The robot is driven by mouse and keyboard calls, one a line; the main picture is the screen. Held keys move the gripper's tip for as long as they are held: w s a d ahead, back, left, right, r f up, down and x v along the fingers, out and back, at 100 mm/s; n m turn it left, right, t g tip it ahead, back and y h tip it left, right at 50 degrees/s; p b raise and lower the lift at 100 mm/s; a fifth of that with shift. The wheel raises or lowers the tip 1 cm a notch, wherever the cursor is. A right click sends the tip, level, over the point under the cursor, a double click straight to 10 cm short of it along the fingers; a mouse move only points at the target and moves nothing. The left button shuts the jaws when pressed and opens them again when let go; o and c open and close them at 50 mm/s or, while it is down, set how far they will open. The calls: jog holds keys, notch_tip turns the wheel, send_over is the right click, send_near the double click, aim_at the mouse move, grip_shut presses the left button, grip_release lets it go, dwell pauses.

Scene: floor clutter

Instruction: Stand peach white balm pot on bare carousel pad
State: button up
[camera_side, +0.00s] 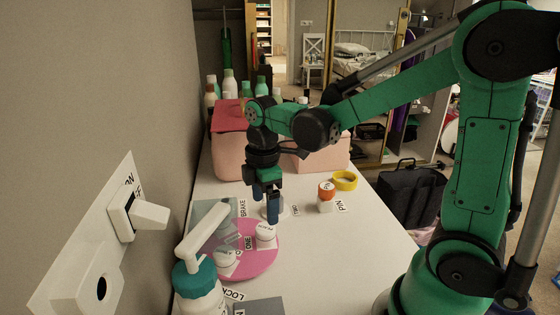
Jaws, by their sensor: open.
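A pink round carousel (248,267) lies on the white table with a label reading ONE. One small white pot (265,234) stands at its right and another white pot (225,259) at its left front. A white pot with an orange lid (327,193) stands apart to the right, beside a PIN label. My gripper (267,212) points down just behind the carousel, with dark blue fingers, open. Something pale shows by the fingers, partly hidden; I cannot tell whether it is the peach white pot. A bare carousel pad cannot be made out clearly.
A yellow ring (345,181) lies behind the orange-lidded pot. A teal-collared pump bottle (199,285) stands in front. A grey plate (213,213) lies by the BRAKE label. Pink boxes (229,150) and bottles fill the back. A switch (133,215) juts from the left wall. The right front table is clear.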

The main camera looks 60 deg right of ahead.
aim_at(266, 227)
jog(key=s+a+r+m+t, duration=0.3)
jog(key=m+t, duration=0.4)
jog(key=m, duration=0.5)
jog(key=shift+v, duration=0.85)
